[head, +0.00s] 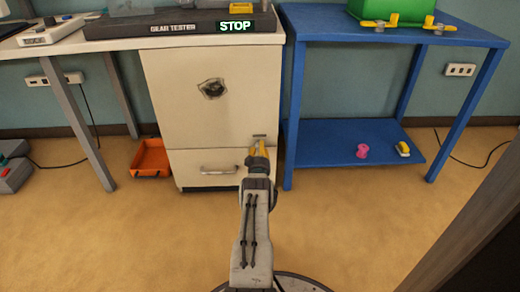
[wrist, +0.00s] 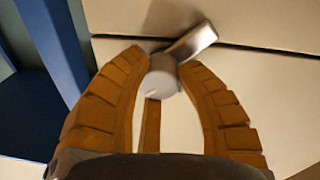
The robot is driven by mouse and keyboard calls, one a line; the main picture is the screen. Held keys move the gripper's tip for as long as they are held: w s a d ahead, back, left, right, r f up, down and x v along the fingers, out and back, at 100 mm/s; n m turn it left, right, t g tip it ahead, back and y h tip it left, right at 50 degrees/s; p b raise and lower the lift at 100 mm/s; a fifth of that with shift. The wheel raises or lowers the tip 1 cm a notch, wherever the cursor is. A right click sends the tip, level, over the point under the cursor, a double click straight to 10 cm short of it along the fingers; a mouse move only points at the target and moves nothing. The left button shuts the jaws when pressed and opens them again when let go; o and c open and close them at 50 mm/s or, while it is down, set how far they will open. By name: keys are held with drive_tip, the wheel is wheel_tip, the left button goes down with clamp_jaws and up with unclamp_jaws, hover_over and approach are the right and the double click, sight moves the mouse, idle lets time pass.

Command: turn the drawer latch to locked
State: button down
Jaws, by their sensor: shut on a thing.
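The drawer latch (wrist: 196,42) has a metal lever and a pale round knob in the wrist view. The lever slants up to the right across the seam above the drawer. My gripper (wrist: 162,66) has its orange fingers shut around the round knob, one on each side. In the head view my gripper (head: 258,148) reaches the upper right corner of the white drawer (head: 200,157) and hides most of the latch. The drawer is closed, with a metal handle (head: 219,169) left of my gripper.
A white cabinet (head: 210,125) holds the drawer, under the gear tester (head: 180,29) with its STOP display. A blue table (head: 330,42) stands close on the right, its lower shelf (head: 325,160) bearing small items. An orange tray (head: 151,159) lies on the floor at left.

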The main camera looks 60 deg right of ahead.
drive_tip(key=shift+w, duration=0.15)
drive_tip(key=c, duration=0.8)
unclamp_jaws()
drive_tip(key=shift+a, duration=0.1)
drive_tip(key=v, duration=1.2)
drive_tip(key=shift+o, duration=0.2)
